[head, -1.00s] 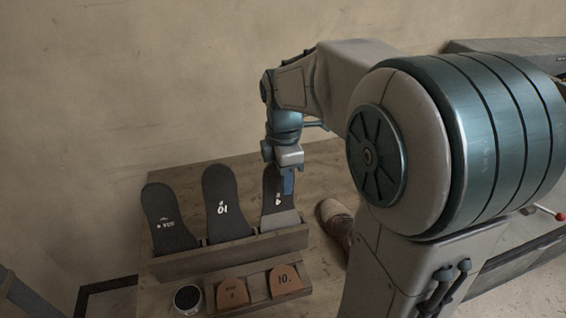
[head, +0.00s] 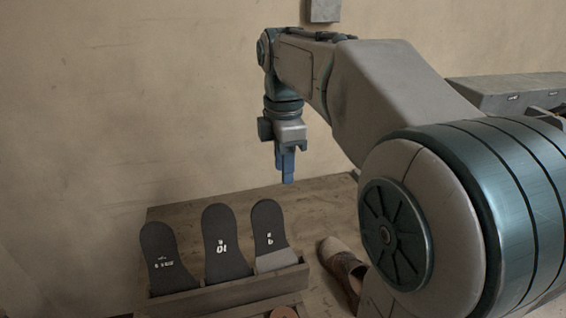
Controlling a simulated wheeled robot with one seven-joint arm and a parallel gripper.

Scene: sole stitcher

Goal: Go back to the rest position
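My gripper (head: 287,177) hangs pointing down above the right end of the sole rack, clear of everything below it. Its blue fingers look close together, with nothing visible held, but I cannot tell whether they are fully shut. Three dark soles stand upright in a wooden rack (head: 225,296): a left sole (head: 165,255), a middle sole (head: 226,240) and a right sole (head: 268,222) with a grey lower part. All three are apart from the gripper.
The wooden table (head: 325,205) carries the rack. A brown shoe (head: 343,262) stands right of the rack. An orange-brown piece (head: 284,312) shows at the bottom edge. A grey machine (head: 510,92) is at the right, and a grey box (head: 324,10) is on the wall.

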